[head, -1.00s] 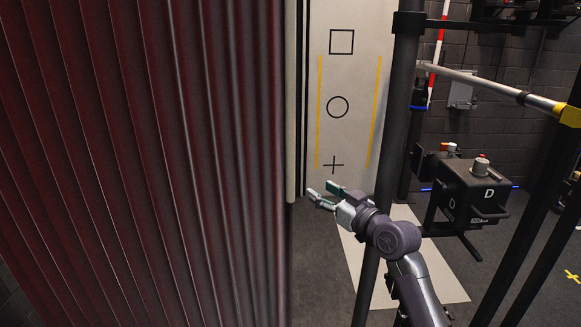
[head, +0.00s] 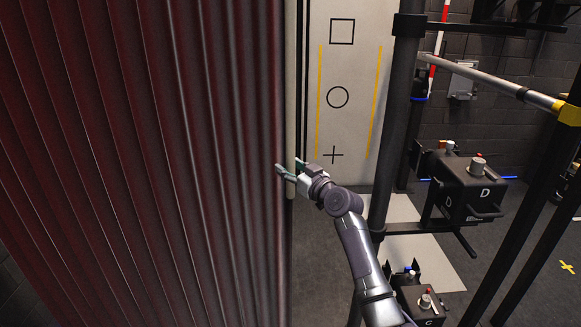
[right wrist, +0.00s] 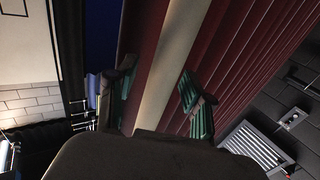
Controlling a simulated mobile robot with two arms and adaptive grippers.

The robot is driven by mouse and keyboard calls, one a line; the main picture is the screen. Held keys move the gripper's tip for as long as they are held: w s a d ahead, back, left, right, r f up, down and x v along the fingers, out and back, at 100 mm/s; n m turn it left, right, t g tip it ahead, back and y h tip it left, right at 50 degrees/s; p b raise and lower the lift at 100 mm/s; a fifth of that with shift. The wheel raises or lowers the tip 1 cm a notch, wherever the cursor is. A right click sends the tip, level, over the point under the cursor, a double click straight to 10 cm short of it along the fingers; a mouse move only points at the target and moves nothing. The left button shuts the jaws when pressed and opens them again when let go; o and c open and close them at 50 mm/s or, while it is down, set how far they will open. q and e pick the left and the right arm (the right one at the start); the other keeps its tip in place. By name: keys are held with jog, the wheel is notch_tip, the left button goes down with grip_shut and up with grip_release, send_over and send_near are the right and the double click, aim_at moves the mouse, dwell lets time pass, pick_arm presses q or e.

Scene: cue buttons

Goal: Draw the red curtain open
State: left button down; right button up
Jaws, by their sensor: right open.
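The red curtain (head: 130,160) hangs in dark folds over the left half of the head view. A pale upright pole (head: 291,100) runs along its right edge. My right gripper (head: 287,170) is open at this edge, with one finger on each side of the pale pole in the picture. In the right wrist view the pale pole (right wrist: 172,60) passes between the open green-padded fingers (right wrist: 160,97), with the red curtain (right wrist: 235,60) beside it. I cannot tell whether the fingers touch it. My left gripper is not in view.
A white panel (head: 360,70) with a square, circle and plus stands behind. A dark post (head: 394,120) rises right of my gripper. Black boxes marked D (head: 465,185) and C (head: 424,304) stand at the right. Dark floor (head: 315,260) lies clear beside the curtain.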

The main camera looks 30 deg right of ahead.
grip_shut()
dwell(0.3)
